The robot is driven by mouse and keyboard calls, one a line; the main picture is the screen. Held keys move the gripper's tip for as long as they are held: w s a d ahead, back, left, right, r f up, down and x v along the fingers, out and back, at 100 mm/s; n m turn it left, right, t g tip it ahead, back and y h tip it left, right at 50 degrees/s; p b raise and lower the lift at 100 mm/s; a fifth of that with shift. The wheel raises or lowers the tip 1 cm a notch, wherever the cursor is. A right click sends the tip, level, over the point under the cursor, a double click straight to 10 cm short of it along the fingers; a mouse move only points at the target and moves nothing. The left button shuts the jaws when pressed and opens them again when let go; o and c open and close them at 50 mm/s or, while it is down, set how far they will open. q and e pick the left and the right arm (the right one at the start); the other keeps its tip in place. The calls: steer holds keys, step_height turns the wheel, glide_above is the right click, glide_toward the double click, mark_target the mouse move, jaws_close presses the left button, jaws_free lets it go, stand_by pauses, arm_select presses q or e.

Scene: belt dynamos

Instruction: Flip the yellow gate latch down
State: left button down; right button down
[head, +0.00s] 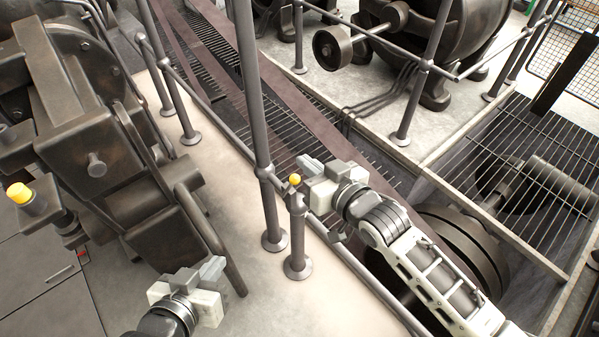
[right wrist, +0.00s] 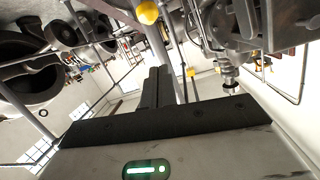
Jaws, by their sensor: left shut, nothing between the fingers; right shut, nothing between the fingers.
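The yellow latch knob (head: 295,179) sits at the top of a short grey gate post (head: 298,235) in the head view. A small dark piece shows just below the knob. My right gripper (head: 308,167) is shut and empty, close beside the knob on its upper right; I cannot tell whether they touch. In the right wrist view the shut fingers (right wrist: 155,88) point up, and a yellow knob (right wrist: 147,12) shows beyond their tips, near a grey post. My left gripper (head: 214,267) is shut and empty, low over the pale floor, left of the post.
A tall railing post (head: 255,120) stands just left of the latch post. A large dark machine (head: 100,150) with a yellow-capped fitting (head: 19,192) fills the left. A belt pit with grating (head: 330,135) and a big pulley (head: 465,250) lies right of the railing.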

mark_target(299, 180)
steer(key=w+a+f, duration=0.2)
steer(key=f, duration=0.1)
steer(key=shift+w+b, duration=0.25)
steer(key=shift+b, duration=0.05)
steer(key=shift+s+d+f, duration=0.1)
steer(key=shift+s+f, duration=0.35)
steer(key=shift+f, duration=0.2)
steer(key=shift+f, duration=0.1)
